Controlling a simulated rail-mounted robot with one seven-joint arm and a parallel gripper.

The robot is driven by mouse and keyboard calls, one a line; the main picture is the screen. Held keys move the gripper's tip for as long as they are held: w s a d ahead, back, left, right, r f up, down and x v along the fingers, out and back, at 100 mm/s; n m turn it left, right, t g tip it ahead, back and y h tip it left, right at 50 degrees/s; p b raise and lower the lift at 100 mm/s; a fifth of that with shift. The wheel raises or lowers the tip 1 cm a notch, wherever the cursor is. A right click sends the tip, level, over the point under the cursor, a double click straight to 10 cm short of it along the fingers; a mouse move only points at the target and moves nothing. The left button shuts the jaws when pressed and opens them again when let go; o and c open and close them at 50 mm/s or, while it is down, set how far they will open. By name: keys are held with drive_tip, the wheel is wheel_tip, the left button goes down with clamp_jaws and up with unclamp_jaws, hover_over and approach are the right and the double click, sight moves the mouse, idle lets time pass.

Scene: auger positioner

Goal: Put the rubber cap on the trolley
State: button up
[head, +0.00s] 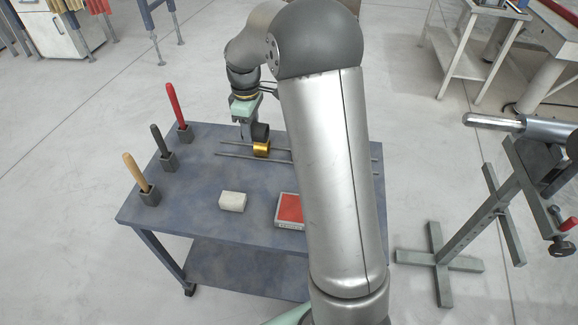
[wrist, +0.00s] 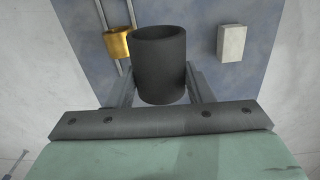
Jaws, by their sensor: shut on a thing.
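The rubber cap (head: 260,131) is a dark, hollow cylinder. In the wrist view the cap (wrist: 158,68) sits between the two fingers with its round opening showing. My gripper (head: 248,131) is shut on it, over the far part of the trolley (head: 185,208). The trolley has a blue-grey top, which also shows behind the cap in the wrist view (wrist: 200,25). In the head view the cap appears just behind and above a brass piece. I cannot tell how high the cap is above the top.
The brass piece (head: 261,149) sits at two metal rods (head: 226,155). Red, dark and tan handles stand in holders along the left edge. A pale block (head: 232,201) and a red-filled tray (head: 289,209) lie nearer. A metal stand (head: 450,215) is at right. The left-middle top is clear.

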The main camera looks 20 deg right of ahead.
drive_tip(key=shift+w+f+n, duration=0.25)
drive_tip(key=shift+f+n, duration=0.05)
drive_tip(key=shift+f, duration=0.05)
drive_tip(key=w+a+f, duration=0.1)
drive_tip(key=w+f, duration=0.1)
drive_tip(key=w, duration=0.1)
drive_tip(key=w+a+f+p, duration=0.1)
drive_tip(key=w+a+f, duration=0.1)
drive_tip(key=w+f, duration=0.1)
drive_tip(key=w+a+f+p, duration=0.1)
drive_tip(key=w+a+f, duration=0.1)
drive_tip(key=w, duration=0.3)
drive_tip(key=shift+w+a+f, duration=0.15)
drive_tip(key=shift+f, duration=0.55)
drive_tip(key=shift+w+a+f, duration=0.1)
drive_tip(key=shift+w+f, duration=0.2)
drive_tip(key=shift+f, duration=0.1)
drive_tip(key=shift+w+a+f, duration=0.1)
drive_tip(key=shift+w+f, duration=0.05)
drive_tip(key=shift+f, duration=1.85)
drive_tip(key=o, duration=0.8)
drive_tip(key=shift+r, duration=0.1)
wheel_tip(320, 180, up, 12)
drive_tip(key=shift+r, duration=0.25)
